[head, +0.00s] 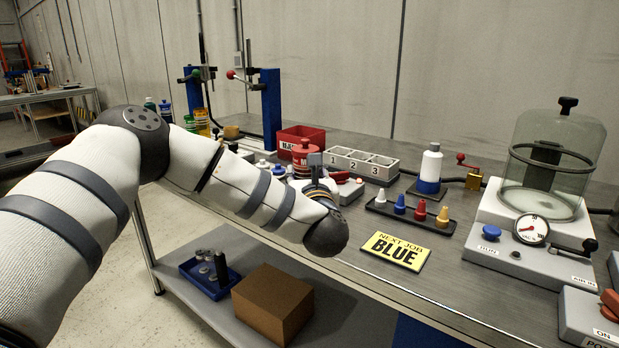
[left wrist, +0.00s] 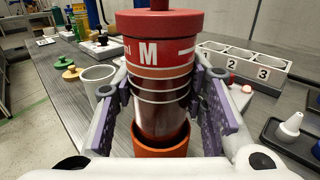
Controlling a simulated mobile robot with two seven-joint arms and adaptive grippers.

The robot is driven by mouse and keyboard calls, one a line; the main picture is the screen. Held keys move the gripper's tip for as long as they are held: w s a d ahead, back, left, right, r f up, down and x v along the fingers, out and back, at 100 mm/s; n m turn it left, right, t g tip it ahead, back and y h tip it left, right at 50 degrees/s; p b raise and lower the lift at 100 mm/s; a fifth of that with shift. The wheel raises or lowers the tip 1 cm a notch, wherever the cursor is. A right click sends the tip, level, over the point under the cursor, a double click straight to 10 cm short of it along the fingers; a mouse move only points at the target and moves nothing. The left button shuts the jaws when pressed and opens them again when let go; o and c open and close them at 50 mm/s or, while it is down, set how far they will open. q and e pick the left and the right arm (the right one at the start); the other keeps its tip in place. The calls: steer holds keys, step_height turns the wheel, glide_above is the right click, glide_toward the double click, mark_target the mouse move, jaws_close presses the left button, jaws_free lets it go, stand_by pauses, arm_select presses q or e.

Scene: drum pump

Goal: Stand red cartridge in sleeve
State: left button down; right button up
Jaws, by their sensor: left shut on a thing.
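The red cartridge (head: 301,156) stands upright beyond my left forearm in the head view. I cannot tell whether the cartridge is fully seated. In the head view my arm hides the sleeve. My right gripper is not in view.
A grey block with numbered pockets (head: 362,164) stands just right of the cartridge. A red bin (head: 302,138) is behind it. A black tray of coloured nozzles (head: 411,213), a yellow NEXT JOB BLUE sign (head: 396,250) and a glass vacuum chamber (head: 552,165) are farther right.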

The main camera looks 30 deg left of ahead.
arm_select(q)
steer(key=shift+r, duration=0.15)
steer(key=c, duration=1)
jaws_free()
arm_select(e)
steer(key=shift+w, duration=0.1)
arm_select(q)
steer(key=shift+s+d+r, duration=0.1)
steer(key=v, duration=1.1)
steer(key=shift+s+d+p, duration=0.25)
steer(key=shift+s+p, duration=0.1)
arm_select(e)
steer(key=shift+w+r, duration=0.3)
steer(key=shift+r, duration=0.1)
